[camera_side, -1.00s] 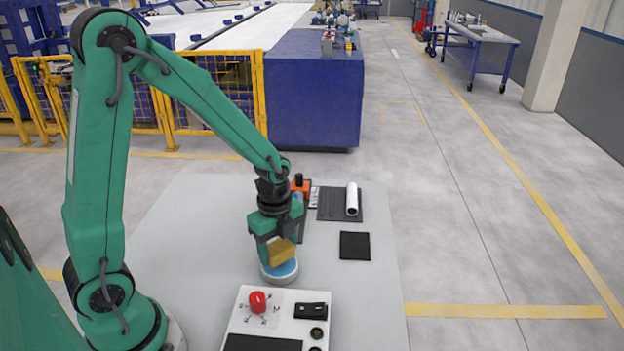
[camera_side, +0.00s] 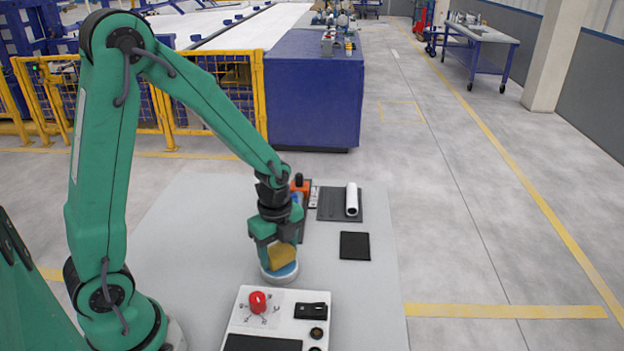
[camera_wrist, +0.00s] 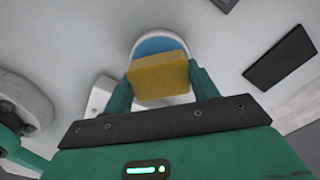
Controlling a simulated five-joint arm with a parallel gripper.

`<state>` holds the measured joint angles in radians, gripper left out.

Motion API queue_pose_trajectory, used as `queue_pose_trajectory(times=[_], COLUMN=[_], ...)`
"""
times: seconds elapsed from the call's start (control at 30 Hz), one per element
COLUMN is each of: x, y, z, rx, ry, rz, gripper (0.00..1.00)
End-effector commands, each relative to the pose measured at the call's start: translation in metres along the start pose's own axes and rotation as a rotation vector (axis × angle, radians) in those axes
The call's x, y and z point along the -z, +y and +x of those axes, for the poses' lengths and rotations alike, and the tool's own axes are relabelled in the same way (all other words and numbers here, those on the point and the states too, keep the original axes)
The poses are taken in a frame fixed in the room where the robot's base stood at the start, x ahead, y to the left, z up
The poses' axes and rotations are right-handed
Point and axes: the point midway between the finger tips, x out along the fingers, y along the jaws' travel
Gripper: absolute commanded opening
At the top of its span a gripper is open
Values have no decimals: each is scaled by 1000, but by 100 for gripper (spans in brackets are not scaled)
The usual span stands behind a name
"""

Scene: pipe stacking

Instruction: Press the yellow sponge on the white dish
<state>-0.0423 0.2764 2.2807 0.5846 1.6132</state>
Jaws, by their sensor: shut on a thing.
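My gripper (camera_side: 279,247) is shut on the yellow sponge (camera_side: 282,255), which also shows between the fingers in the wrist view (camera_wrist: 160,80). The white dish (camera_side: 281,275) stands on the grey table below, with a blue inside and a pale rim. The sponge is over the dish and hides part of its blue inside. The dish also shows behind the sponge in the wrist view (camera_wrist: 158,43). I cannot tell for certain whether the sponge touches the dish.
A white panel with a red knob (camera_side: 257,302) stands in front of the dish. A black square pad (camera_side: 354,245) lies to the right. A white tube (camera_side: 352,199) lies on a dark mat behind it. An orange thing (camera_side: 299,186) stands behind my gripper.

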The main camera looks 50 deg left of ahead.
Motion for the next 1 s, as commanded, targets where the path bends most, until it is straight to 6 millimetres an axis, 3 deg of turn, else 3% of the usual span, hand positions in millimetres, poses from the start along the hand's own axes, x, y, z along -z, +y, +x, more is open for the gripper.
queue_pose_trajectory(times=[1.0], x=[0], y=[0], z=[8], rx=[0], ry=[0], rz=[0], gripper=[40])
